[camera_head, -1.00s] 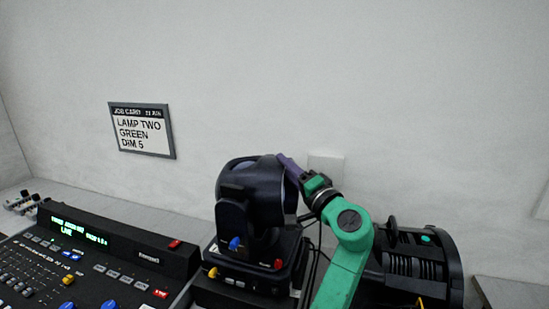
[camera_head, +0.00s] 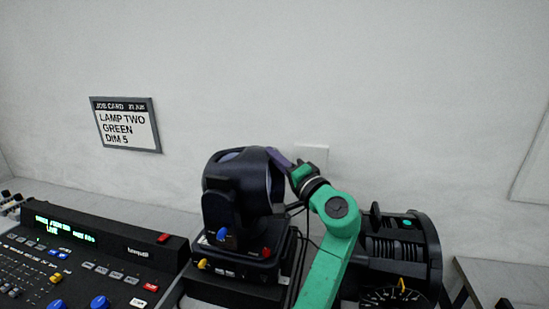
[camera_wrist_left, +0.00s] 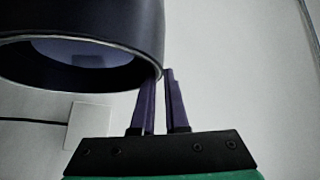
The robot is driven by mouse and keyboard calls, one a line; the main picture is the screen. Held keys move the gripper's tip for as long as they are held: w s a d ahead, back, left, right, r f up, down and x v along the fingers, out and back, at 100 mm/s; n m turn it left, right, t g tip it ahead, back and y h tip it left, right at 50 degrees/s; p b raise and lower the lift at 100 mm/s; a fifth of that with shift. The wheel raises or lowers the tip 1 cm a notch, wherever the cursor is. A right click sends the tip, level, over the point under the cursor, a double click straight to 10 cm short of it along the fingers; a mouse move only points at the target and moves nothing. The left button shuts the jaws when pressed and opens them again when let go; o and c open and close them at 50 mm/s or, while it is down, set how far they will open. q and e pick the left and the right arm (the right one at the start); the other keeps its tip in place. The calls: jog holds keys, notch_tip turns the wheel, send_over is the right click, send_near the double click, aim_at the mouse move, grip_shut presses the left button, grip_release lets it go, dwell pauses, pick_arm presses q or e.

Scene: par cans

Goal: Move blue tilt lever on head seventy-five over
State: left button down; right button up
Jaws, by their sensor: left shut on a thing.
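A dark moving-head lamp (camera_head: 236,172) stands on its base in the middle of the head view; its number cannot be read. A blue lever (camera_head: 222,235) sits low on its yoke. My left gripper (camera_head: 279,159) is at the upper right edge of the lamp head, well above the blue lever. In the left wrist view, its purple fingers (camera_wrist_left: 160,100) straddle the rim of the lamp head (camera_wrist_left: 100,30), shut on it; one finger is partly hidden behind the rim. My right gripper is not in view.
A red lever (camera_head: 266,252) and a yellow lever (camera_head: 203,263) are near the lamp's base. A control desk (camera_head: 120,255) stands at left. A black par can (camera_head: 405,245) is close right of my green arm. A job card (camera_head: 126,125) hangs on the wall.

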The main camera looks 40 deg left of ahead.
pick_arm(q)
jog(key=shift+a+f, duration=0.1)
dwell(0.8)
jog(key=f+m+b, duration=0.1)
jog(key=b, duration=0.1)
jog(key=d+f+y+b, duration=0.1)
jog(key=b, duration=0.2)
jog(key=shift+w+d+m+t+y, duration=0.2)
jog(key=shift+w+m+t+y, duration=0.1)
jog(key=shift+w+m+t, duration=0.1)
jog(key=c, duration=1.2)
grip_release()
jog(key=shift+o, duration=1.4)
jog(key=shift+a, duration=0.25)
